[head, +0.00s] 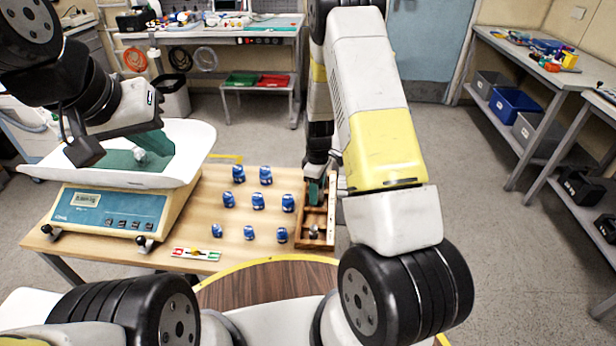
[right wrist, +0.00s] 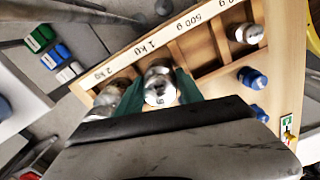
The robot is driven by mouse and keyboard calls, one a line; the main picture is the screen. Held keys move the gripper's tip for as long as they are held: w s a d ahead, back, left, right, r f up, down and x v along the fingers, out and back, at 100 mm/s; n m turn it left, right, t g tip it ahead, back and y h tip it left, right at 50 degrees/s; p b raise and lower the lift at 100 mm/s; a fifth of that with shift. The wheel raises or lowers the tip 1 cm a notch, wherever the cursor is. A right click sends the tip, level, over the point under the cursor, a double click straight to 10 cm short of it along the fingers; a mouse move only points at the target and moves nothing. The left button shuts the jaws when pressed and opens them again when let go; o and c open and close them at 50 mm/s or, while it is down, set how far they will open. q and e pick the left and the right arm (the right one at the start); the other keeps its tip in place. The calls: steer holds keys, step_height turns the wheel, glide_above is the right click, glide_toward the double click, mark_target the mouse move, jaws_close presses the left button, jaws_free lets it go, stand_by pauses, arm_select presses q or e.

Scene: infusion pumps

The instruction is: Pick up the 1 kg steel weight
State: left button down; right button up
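In the right wrist view the 1 kg steel weight (right wrist: 160,88), a shiny knobbed cylinder, stands by the "1 kg" label of the wooden weight box (right wrist: 205,45). The green fingers of my right gripper (right wrist: 160,97) are on either side of it, very close. I cannot tell whether they press on it. In the head view my right gripper (head: 315,192) reaches down into the box (head: 330,215) and hides this weight.
Another steel weight (right wrist: 107,97) stands by the "2 kg" label, close beside the fingers. The scale (head: 105,213) fills the table's left side.

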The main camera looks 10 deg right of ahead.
jaws_close()
steer(key=shift+r, duration=0.1)
